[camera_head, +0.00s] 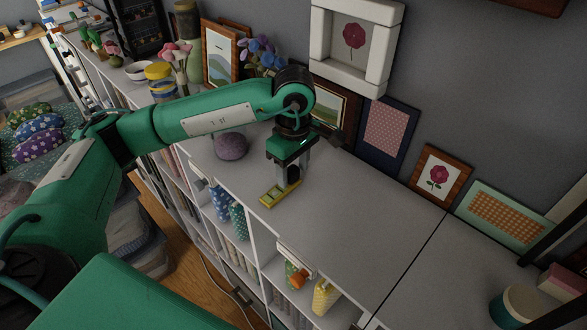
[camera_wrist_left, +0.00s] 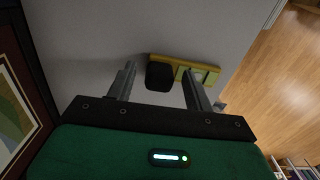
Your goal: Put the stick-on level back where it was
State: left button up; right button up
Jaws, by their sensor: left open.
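The stick-on level (camera_head: 270,200) is a short yellow bar lying flat on the light grey top of the long shelf unit, near its front edge. My left gripper (camera_head: 291,180) points down at the level's far end, its fingers partly hiding it. In the left wrist view the level (camera_wrist_left: 207,76) lies beyond the open fingers of the left gripper (camera_wrist_left: 158,70), with pale windows in it. A dark block (camera_wrist_left: 159,77) shows at one end, between the fingers; I cannot tell if it belongs to the level. I cannot tell whether the fingers touch the level. My right gripper is not in view.
A purple ball (camera_head: 231,146) sits left of the gripper. Framed pictures (camera_head: 390,135) lean along the wall, below a white-framed flower picture (camera_head: 354,38). Vases and bowls crowd the far left. Cubbies below hold rolled fabrics (camera_head: 326,297).

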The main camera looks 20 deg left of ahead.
pick_arm(q)
notch_tip(320, 180, up, 12)
jog(key=b, duration=0.2)
jog(key=shift+f+b, duration=0.25)
jog(key=shift+b, duration=0.1)
